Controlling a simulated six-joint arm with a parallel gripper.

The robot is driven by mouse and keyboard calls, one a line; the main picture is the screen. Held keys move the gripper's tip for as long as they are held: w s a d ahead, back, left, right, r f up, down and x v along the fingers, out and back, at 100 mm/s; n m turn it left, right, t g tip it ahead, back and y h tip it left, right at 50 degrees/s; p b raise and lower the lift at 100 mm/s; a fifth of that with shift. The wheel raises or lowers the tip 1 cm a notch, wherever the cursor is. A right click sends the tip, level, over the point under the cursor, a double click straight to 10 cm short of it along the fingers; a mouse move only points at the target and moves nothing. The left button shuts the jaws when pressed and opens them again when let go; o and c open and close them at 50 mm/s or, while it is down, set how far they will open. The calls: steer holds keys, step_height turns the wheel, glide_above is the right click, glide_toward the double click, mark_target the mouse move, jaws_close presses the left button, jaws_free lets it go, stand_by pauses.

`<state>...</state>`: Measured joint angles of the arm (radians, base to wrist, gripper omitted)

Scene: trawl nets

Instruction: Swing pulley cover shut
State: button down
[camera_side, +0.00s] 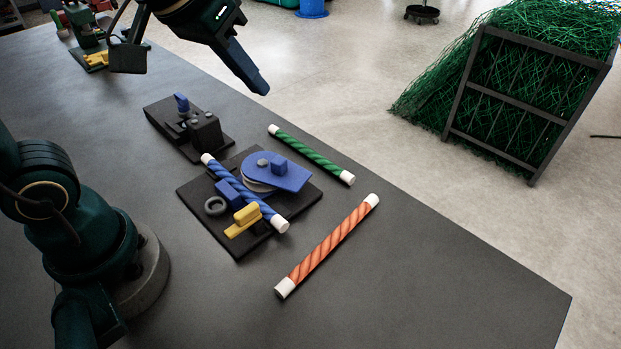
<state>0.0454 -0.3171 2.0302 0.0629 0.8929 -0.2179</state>
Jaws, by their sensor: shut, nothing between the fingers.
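The blue pulley cover (291,179) is a flat plate with a small raised blue block and a grey pivot. It sits over a pale pulley wheel (257,186), whose edge shows beneath it, on a dark base plate (301,205). Its wide end points to the right, and I cannot tell how far it is swung. A blue striped rope piece (217,171) with white ends lies across the base plate, left of the cover. My gripper (262,88) is shut and empty, above and behind the cover, well apart from it.
A yellow lever (244,217), a blue block (229,193) and a grey ring (215,206) are on the base plate's near left side. A second dark fixture (206,133) stands behind. Green (310,152) and orange (330,243) rope pieces lie to the right. The table's front right is clear.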

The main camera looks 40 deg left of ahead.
mark_target(274, 165)
steer(key=w+d+f+g, duration=0.1)
steer(key=w+f, duration=0.2)
steer(key=w, duration=0.4)
steer(key=shift+g, duration=0.7)
steer(key=x, duration=0.5)
steer(key=d+x, duration=0.1)
steer(key=x, duration=0.8)
steer(key=shift+w+d+f, duration=0.15)
steer(key=shift+d+f, duration=0.2)
steer(key=shift+s+d, duration=0.15)
steer(key=shift+s, duration=0.8)
steer(key=shift+s+d, duration=0.15)
steer(key=shift+s, duration=0.85)
